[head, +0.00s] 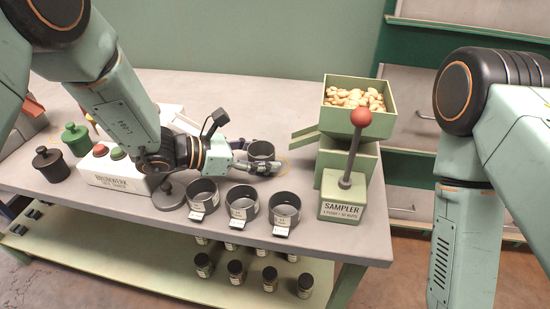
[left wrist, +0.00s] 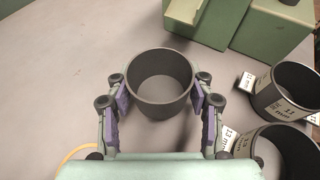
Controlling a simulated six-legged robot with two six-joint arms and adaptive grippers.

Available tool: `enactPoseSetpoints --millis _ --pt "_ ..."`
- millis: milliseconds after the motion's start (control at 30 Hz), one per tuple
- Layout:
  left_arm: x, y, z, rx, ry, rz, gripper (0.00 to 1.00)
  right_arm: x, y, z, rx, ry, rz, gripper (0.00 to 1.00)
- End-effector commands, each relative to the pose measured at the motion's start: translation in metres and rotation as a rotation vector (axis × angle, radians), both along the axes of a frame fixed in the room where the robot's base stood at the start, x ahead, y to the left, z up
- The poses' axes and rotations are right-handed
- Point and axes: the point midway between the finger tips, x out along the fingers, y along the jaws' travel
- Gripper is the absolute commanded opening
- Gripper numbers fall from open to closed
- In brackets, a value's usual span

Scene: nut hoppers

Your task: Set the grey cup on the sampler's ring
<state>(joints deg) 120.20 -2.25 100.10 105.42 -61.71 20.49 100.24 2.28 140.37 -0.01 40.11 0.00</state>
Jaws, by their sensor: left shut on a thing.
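My left gripper (head: 258,165) is shut on the grey cup (head: 262,150), which is dark, round and upright. In the left wrist view the cup (left wrist: 160,82) sits between the two fingers of my left gripper (left wrist: 160,100) and looks empty. I cannot tell if its base touches the table. The green sampler (head: 341,208), with a red-knobbed lever, stands to the right of the gripper. My right gripper is out of view.
Three dark labelled cups (head: 241,203) stand in a row along the table's front. A green hopper of nuts (head: 354,97) with a side chute (head: 305,132) is behind the sampler.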

Motion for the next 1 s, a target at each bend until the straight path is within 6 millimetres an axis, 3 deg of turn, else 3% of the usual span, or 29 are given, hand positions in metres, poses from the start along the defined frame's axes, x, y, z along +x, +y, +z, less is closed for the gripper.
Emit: enactPoseSetpoints --millis 167,300,700,733,1000 --pt "0.011 -0.029 -0.001 0.003 -0.003 -0.006 0.32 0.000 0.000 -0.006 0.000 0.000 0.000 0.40" --pt "0.011 -0.028 -0.012 -0.001 0.000 -0.001 0.32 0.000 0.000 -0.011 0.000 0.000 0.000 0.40" --pt "0.011 -0.028 -0.015 0.000 0.000 -0.001 0.32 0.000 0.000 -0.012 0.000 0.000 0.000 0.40" --pt "0.011 -0.028 -0.015 0.000 0.000 -0.001 0.55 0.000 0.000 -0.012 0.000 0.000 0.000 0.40" --pt "0.011 -0.028 -0.015 0.000 0.000 -0.001 0.76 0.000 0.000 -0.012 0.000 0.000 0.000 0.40"
